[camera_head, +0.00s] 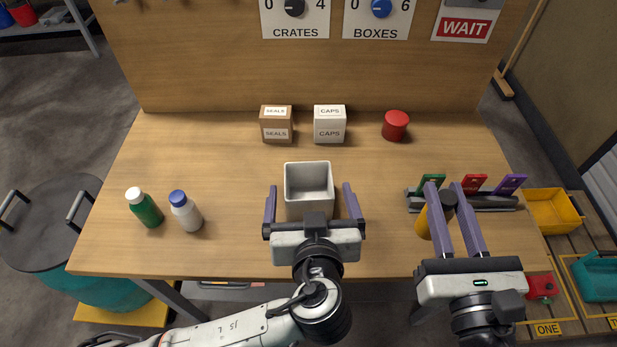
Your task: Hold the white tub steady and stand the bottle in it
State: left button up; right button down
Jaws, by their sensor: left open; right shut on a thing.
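The white tub (302,210) stands empty on the table in the middle of the head view. My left gripper (312,200) is open, with one finger on each side of the tub; gaps show between the fingers and its walls. A yellow bottle (423,224) with a black cap is at the right of the table, roughly upright. My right gripper (447,196) is shut on this bottle, and its fingers partly hide it. I cannot tell whether the bottle's base touches the table.
A green bottle (147,211) and a white bottle with a blue cap (186,213) stand at left. A seals box (276,126), a caps box (329,125) and a red tin (395,127) stand behind. A rack (507,202) with coloured tags is at right. Table between tub and yellow bottle is clear.

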aim_at(307, 169)
pick_arm(q)
jog(key=x, duration=0.9)
jog(key=shift+w, duration=0.3)
jog(key=c, duration=1.2)
